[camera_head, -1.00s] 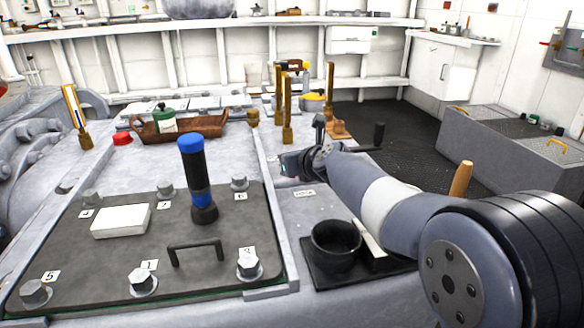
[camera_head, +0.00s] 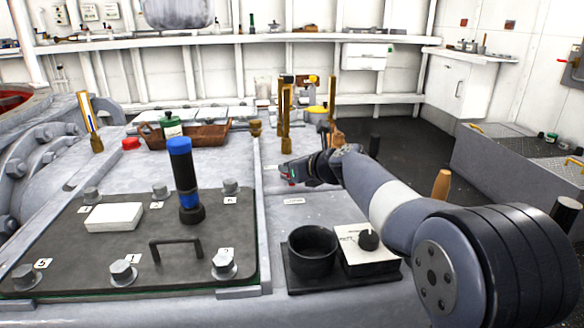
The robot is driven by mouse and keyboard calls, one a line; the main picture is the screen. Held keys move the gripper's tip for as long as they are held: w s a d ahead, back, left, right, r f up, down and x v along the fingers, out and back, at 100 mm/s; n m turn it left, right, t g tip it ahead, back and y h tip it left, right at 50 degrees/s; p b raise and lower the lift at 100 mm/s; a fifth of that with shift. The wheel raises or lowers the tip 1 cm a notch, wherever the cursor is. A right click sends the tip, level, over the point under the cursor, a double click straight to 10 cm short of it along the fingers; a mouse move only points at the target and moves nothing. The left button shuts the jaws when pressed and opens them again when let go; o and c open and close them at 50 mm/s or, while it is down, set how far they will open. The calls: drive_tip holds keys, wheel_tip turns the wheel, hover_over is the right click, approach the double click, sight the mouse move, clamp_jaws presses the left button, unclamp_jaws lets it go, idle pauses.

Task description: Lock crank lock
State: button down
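I cannot clearly make out the crank lock. My gripper (camera_head: 284,172) is low over the deck top, in front of the posts and right of the raised rail. It points left and looks apart from the posts. Its fingers are small and dark, so I cannot tell if they are open or shut. My forearm hides part of the area behind it.
A dark bolted plate (camera_head: 95,250) bears a blue-banded black cylinder (camera_head: 185,180) and a white block (camera_head: 114,217). A black cup (camera_head: 313,252) and a white panel with a black knob (camera_head: 368,240) are at front right. A brown tray (camera_head: 205,134) lies farther back.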

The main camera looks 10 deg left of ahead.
drive_tip(key=shift+d, duration=0.1)
drive_tip(key=c, duration=1.2)
unclamp_jaws()
drive_tip(key=shift+c, duration=0.2)
drive_tip(key=p+v, duration=0.2)
drive_tip(key=v, duration=0.8)
drive_tip(key=shift+s+d+p, duration=0.25)
drive_tip(key=shift+d+p, duration=0.05)
drive_tip(key=shift+p, duration=0.05)
